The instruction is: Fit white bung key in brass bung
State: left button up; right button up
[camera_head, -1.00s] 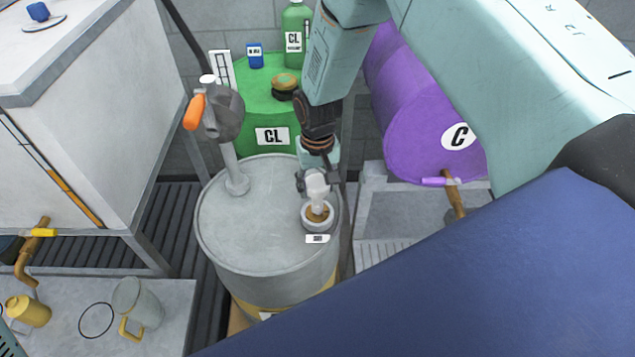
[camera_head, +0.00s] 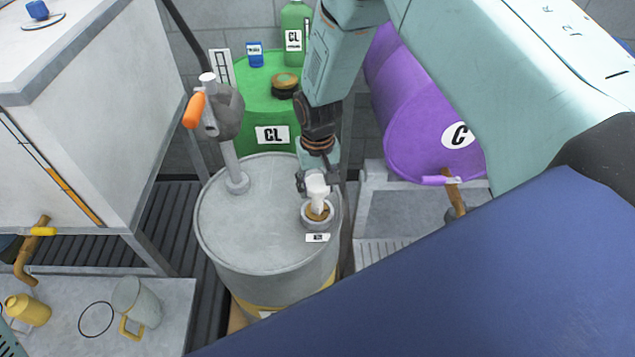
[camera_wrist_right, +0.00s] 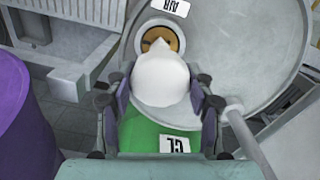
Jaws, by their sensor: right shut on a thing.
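The white bung key (camera_head: 317,188) is held upright by my right gripper (camera_head: 317,183) over the brass bung (camera_head: 318,213). The bung sits in a raised ring on the top of the grey drum (camera_head: 262,232), near its right edge. In the right wrist view the white key (camera_wrist_right: 162,78) lies between the fingers of my right gripper (camera_wrist_right: 162,95), and its tip overlaps the brass bung (camera_wrist_right: 172,36). The key's lower end meets the bung in the picture; I cannot tell whether it is seated. My left gripper is not in view.
A hand pump with an orange handle (camera_head: 194,110) stands on the drum's left. A green drum (camera_head: 268,105) is behind, and a purple drum (camera_head: 425,115) lies to the right. A white cabinet (camera_head: 90,120) is at left.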

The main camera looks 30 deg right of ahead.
jog(key=shift+f, duration=0.2)
jog(key=shift+r, duration=0.15)
jog(key=shift+r+p, duration=0.4)
jog(key=shift+p, duration=0.05)
dwell(1.5)
jog(key=shift+f, duration=0.45)
dwell(0.3)
jog(key=shift+r, duration=0.15)
jog(key=shift+r+p, duration=0.35)
